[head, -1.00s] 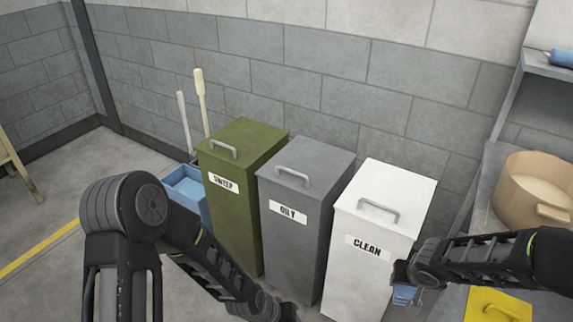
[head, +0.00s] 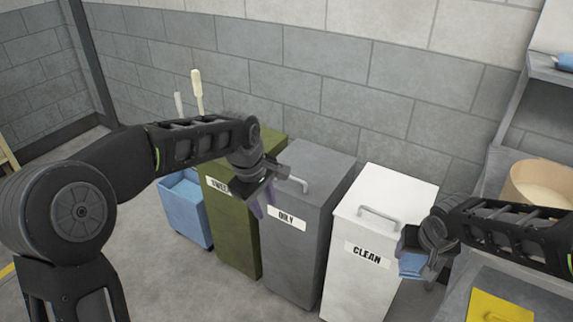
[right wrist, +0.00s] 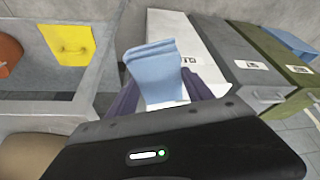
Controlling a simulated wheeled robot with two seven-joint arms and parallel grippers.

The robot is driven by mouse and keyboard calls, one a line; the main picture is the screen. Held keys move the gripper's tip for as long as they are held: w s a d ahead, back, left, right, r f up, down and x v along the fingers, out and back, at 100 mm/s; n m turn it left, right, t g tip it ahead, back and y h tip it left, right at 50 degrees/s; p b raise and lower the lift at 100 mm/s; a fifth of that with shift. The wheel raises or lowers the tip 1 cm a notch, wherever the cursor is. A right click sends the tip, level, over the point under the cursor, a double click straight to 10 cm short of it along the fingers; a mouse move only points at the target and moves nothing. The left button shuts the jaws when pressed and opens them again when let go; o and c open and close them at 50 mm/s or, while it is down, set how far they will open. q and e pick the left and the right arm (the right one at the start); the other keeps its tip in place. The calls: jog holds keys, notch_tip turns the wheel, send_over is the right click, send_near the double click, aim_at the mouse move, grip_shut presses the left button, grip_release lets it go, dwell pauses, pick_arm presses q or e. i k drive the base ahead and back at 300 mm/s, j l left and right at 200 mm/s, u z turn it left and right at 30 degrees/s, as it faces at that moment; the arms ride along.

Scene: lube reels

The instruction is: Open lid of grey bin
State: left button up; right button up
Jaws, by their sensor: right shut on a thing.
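The grey bin (head: 293,245), labelled OILY, stands between the green and white bins, its lid (head: 315,165) closed. The lid's bar handle (head: 300,184) is partly behind my left gripper. My left gripper (head: 263,205) is at the front left edge of the grey bin, close to the handle, fingers pointing down. I cannot tell whether it touches the bin or how far its fingers are apart. My right gripper (head: 412,262) is shut on a folded blue cloth (right wrist: 155,75), beside the white bin. The grey bin also shows in the right wrist view (right wrist: 238,65).
The green bin (head: 235,235) is left, with a blue bucket (head: 185,212) beyond it. The white bin (head: 362,280), labelled CLEAN, is right, its lid closed. A bench with a tan pot (head: 540,187) and a yellow sheet (head: 498,306) stands at far right.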

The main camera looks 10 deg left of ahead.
aim_at(317, 171)
jog(key=i, duration=0.85)
